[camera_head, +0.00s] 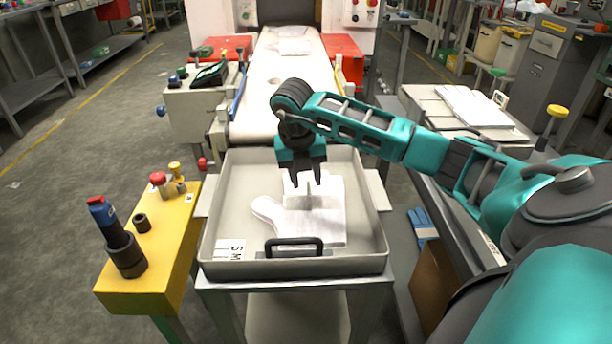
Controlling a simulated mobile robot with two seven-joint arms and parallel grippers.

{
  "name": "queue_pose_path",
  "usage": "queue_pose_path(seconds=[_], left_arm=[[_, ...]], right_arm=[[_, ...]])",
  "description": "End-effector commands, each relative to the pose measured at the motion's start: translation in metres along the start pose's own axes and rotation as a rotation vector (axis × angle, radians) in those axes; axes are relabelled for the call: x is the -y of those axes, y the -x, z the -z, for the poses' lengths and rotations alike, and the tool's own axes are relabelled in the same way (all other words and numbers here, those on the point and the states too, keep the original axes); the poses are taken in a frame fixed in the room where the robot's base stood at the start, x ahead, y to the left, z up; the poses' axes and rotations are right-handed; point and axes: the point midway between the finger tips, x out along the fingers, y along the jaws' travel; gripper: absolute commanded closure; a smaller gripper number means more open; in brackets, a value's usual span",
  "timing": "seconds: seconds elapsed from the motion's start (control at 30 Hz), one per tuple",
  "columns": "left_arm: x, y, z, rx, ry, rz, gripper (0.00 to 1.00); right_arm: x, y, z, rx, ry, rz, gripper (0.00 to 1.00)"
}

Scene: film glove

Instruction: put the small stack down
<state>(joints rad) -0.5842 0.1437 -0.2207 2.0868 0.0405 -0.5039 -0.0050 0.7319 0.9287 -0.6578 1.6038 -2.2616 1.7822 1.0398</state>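My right gripper (307,184) points down over the grey tray (226,183). Its two dark fingertips are apart, with pale material visible between them and no clear grip on anything. White film gloves (318,229) lie flat in the tray under the fingertips, the thumb part pointing left. I cannot tell from this view how many layers they have, or whether the fingertips touch them. The gripper hides part of their far end. My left gripper is not in view.
The tray has a raised rim, a black handle (294,243) at the front and a size label (231,250). A yellow stand (165,262) with knobs and a dark cylinder is left. A pale conveyor (285,80) lies behind. A side table (425,103) holds white sheets at right.

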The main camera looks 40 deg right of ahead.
Motion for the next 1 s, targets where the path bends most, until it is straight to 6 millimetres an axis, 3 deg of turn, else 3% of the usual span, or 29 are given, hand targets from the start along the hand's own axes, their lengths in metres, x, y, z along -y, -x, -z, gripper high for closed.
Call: queue_pose_path(seconds=[0.5, 0.7, 1.0], left_arm=[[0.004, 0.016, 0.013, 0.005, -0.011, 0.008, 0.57], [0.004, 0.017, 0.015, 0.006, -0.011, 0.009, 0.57], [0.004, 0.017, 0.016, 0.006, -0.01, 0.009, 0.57]], right_arm=[[0.0, 0.101, -0.001, 0.003, 0.0, -0.002, 0.61], [0.0, 0.117, 0.0, 0.001, 0.001, -0.001, 0.61], [0.0, 0.118, 0.0, 0.0, 0.001, -0.001, 0.61]])
